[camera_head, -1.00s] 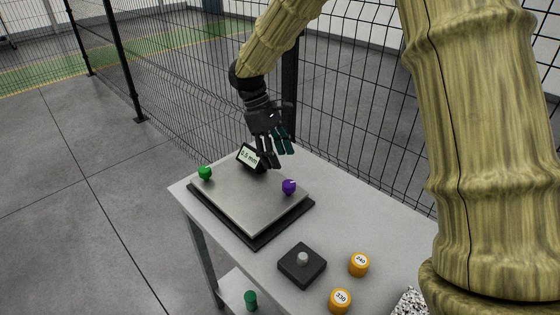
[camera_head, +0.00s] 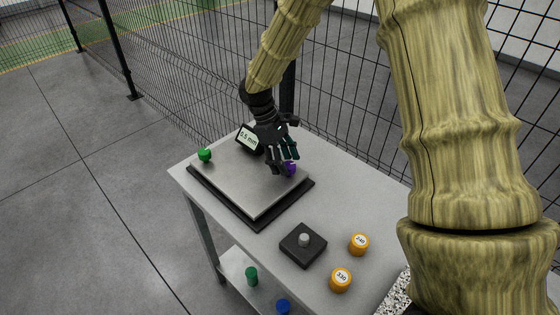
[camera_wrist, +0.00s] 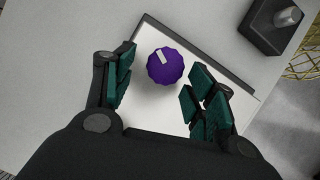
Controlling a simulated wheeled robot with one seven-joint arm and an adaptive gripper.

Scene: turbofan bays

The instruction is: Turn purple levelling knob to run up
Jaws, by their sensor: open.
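The purple levelling knob (camera_wrist: 165,68) sits on the corner of the metal plate, between and a little beyond my open fingers in the wrist view. It has a white mark on its top. My gripper (camera_wrist: 160,92) is open, with green-padded fingers on both sides and nothing between them but the view of the knob. In the head view my gripper (camera_head: 282,166) is over the plate's right corner and partly hides the purple knob (camera_head: 291,169). The levelling plate (camera_head: 245,190) lies on a dark base. A display (camera_head: 249,138) reads 0.5 mm, partly covered by my gripper.
A green knob (camera_head: 205,155) stands at the plate's left corner. A black block with a grey peg (camera_head: 303,245) and orange weights marked 240 (camera_head: 358,244) and 330 (camera_head: 340,280) stand on the table's near part. A wire fence (camera_head: 180,75) runs behind the table.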

